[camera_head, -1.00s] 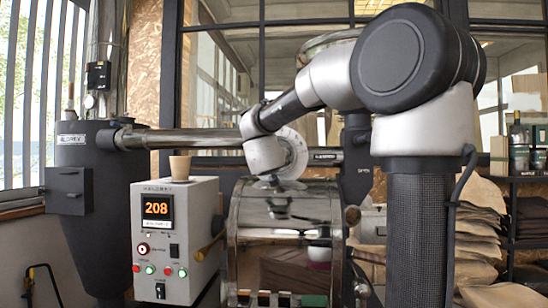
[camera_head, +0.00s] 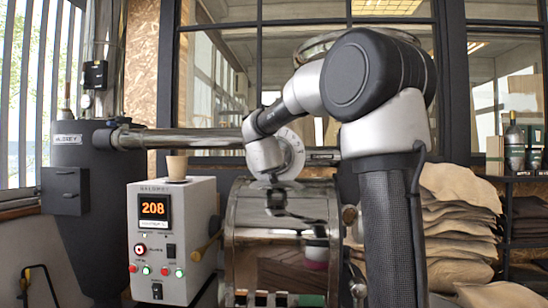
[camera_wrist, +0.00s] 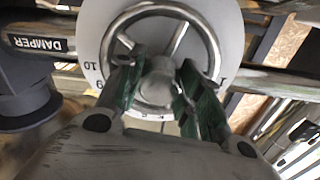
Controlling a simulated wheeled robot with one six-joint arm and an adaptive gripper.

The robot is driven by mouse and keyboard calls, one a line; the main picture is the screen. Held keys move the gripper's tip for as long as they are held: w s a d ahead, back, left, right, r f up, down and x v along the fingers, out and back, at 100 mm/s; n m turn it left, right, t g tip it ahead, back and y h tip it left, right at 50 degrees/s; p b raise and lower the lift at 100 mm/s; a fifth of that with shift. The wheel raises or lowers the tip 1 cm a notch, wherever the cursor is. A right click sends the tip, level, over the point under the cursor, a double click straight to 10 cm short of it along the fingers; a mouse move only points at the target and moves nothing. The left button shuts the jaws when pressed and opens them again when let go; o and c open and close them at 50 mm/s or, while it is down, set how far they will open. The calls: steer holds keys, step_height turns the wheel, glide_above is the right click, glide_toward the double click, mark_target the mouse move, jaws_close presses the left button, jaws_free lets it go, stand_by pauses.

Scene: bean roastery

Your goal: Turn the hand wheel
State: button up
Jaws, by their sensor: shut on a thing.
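The hand wheel (camera_wrist: 196,33) is a metal ring with spokes and a round hub, in front of a pale numbered dial (camera_wrist: 230,30), in the wrist view. The numbers 10, 9 and 1 show on the dial. My gripper (camera_wrist: 160,82) has its two green-padded fingers on either side of the hub, shut on the wheel. In the head view the pale dial (camera_head: 298,146) shows beside my wrist, above the shiny drum. My wrist hides most of the wheel and the fingers there.
A pipe (camera_head: 180,138) runs left from the dial to a dark hopper (camera_head: 85,165); its label reads DAMPER in the wrist view. A control box (camera_head: 175,240) showing 208, with a cup (camera_head: 177,167) on top, stands left of the drum (camera_head: 285,215). Sacks (camera_head: 455,220) are stacked right.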

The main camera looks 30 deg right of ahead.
steer(key=shift+m, duration=0.4)
jaws_close()
steer(key=m, duration=0.4)
steer(key=shift+m, duration=0.3)
steer(key=m, duration=0.5)
steer(key=o, duration=1.3)
jaws_free()
